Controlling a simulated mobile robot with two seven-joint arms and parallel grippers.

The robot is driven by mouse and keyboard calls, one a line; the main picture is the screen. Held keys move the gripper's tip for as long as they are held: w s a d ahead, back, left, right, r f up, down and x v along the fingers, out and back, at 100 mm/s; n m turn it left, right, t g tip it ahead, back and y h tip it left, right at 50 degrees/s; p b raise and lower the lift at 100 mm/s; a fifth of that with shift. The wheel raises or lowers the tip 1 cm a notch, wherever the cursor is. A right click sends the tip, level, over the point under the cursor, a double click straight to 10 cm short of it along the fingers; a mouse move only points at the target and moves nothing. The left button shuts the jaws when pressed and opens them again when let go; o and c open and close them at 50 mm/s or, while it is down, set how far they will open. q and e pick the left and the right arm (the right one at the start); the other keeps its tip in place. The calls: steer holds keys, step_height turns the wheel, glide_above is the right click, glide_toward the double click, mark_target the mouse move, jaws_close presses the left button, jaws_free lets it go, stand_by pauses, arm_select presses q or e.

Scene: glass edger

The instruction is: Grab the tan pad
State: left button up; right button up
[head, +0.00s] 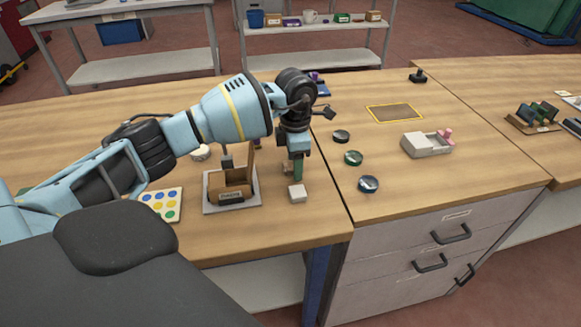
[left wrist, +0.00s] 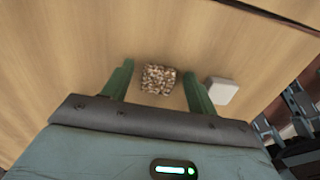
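The tan pad (left wrist: 158,78) shows in the left wrist view as a small speckled brown-and-cream block on the wood table. My left gripper (left wrist: 157,84) is open, with one green finger on each side of the pad and visible gaps between. In the head view my left gripper (head: 297,170) points down over the table near its right edge. It mostly hides the pad there. A white block (head: 297,193) lies close by, and it also shows beside the right finger in the left wrist view (left wrist: 222,91). My right gripper is not in view.
A wooden box on a grey tray (head: 236,207) stands just left of the gripper. A card with coloured dots (head: 161,204) lies farther left. On the right-hand counter are several round dark-rimmed pieces (head: 354,158), a white tray (head: 418,146) and a yellow-edged mat (head: 395,113).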

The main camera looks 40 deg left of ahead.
arm_select(q)
steer(key=c, duration=0.9)
steer(key=shift+r, duration=0.1)
steer(key=shift+r, duration=0.45)
steer(key=shift+s+d+r, duration=0.15)
steer(key=shift+r, duration=0.5)
steer(key=shift+s+d+r, duration=0.15)
steer(key=shift+r, duration=0.45)
steer(key=s+d, duration=0.3)
steer(key=s, duration=0.1)
steer(key=s+d+r, duration=0.1)
steer(key=s+d, duration=0.2)
steer(key=s, duration=0.1)
steer(key=s+d, duration=0.3)
steer(key=shift+s+d+r, duration=0.2)
steer(key=shift+s+d, duration=0.05)
steer(key=shift+s, duration=0.15)
